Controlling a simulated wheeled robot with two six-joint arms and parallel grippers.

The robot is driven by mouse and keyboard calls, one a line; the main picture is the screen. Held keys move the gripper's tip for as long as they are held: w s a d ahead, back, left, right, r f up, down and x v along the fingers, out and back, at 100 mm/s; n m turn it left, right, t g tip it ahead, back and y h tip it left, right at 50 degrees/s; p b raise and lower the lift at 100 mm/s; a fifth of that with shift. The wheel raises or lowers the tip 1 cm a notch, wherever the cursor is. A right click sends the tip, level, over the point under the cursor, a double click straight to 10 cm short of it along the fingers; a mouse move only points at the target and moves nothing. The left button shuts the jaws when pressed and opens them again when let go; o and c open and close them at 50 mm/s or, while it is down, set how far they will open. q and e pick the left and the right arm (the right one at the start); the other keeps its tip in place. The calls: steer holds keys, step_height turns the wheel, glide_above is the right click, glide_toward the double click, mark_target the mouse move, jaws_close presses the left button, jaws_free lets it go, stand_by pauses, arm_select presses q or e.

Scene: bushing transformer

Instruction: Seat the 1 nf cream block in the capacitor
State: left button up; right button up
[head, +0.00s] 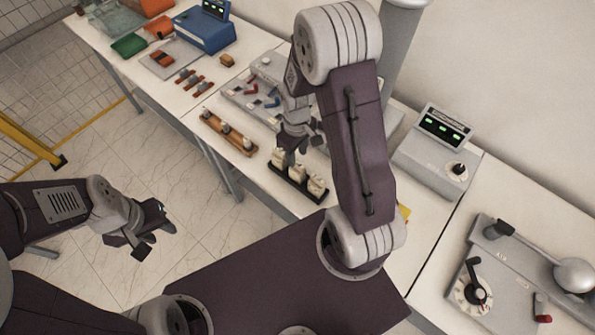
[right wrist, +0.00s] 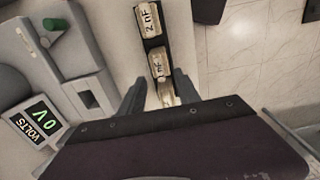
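A black tray (head: 288,188) on the bench holds three cream blocks in a row. In the right wrist view, one block (right wrist: 148,20) reads "2 nF". The middle block (right wrist: 160,63) shows "nF", but its number is unclear. The third block (right wrist: 166,95) lies between my right fingers, its label hidden. My right gripper (right wrist: 159,80) is open, pointing down over that end of the tray, with gaps visible beside the block. It also shows in the head view (head: 290,150). My left gripper (head: 157,242) is open and empty, away from the bench. I cannot clearly identify the capacitor; a grey slotted device (right wrist: 75,75) stands beside the tray.
A wooden rack (head: 228,133) with pegs is left of the tray. A lever panel (head: 515,275) is at far right. My right arm hides part of the bench.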

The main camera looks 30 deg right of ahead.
mark_target(297, 164)
step_height(297, 164, down, 4)
steer(key=shift+d+f+p, duration=0.1)
steer(key=shift+p, duration=0.3)
steer(key=shift+s, duration=0.1)
jaws_close()
stand_by(1.1)
